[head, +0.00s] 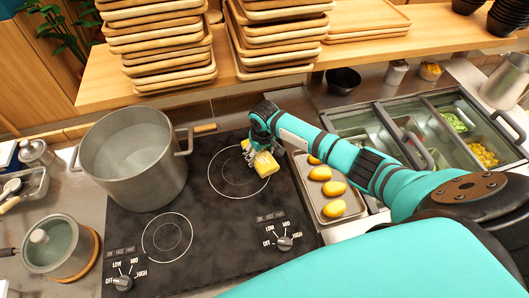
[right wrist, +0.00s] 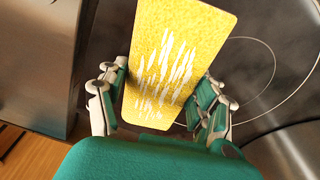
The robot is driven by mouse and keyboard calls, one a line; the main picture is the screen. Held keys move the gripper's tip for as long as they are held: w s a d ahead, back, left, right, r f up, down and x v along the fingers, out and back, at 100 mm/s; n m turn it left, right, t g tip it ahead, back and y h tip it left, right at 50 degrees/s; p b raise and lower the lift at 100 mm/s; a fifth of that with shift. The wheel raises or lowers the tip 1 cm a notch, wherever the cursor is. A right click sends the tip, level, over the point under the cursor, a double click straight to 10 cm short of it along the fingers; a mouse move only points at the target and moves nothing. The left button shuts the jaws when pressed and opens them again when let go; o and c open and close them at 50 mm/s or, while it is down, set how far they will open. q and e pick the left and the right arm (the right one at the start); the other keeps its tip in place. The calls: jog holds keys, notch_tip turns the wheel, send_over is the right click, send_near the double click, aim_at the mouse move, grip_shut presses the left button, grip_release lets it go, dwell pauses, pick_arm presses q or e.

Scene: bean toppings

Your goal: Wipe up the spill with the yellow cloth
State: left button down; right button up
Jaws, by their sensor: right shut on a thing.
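The yellow cloth (head: 266,164) is in my right gripper (head: 258,150), above the back right burner ring of the black cooktop (head: 205,245). It looks like a flat, stiff yellow pad. In the right wrist view the cloth (right wrist: 185,40) shows white streaks across its face, and the fingers of my right gripper (right wrist: 160,98) close on it from both sides. I cannot tell whether the cloth touches the cooktop. No distinct spill can be made out; the cooktop has only faint hazy smudges. My left gripper is not in view.
A large steel pot (head: 133,165) stands on the left of the cooktop. A tray (head: 308,195) of yellow oval pieces lies to the right, beside topping bins (head: 420,115). A small lidded pot (head: 60,250) is at front left. A shelf with stacked trays (head: 165,55) overhangs the back.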

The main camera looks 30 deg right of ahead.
jog(key=shift+r, duration=4)
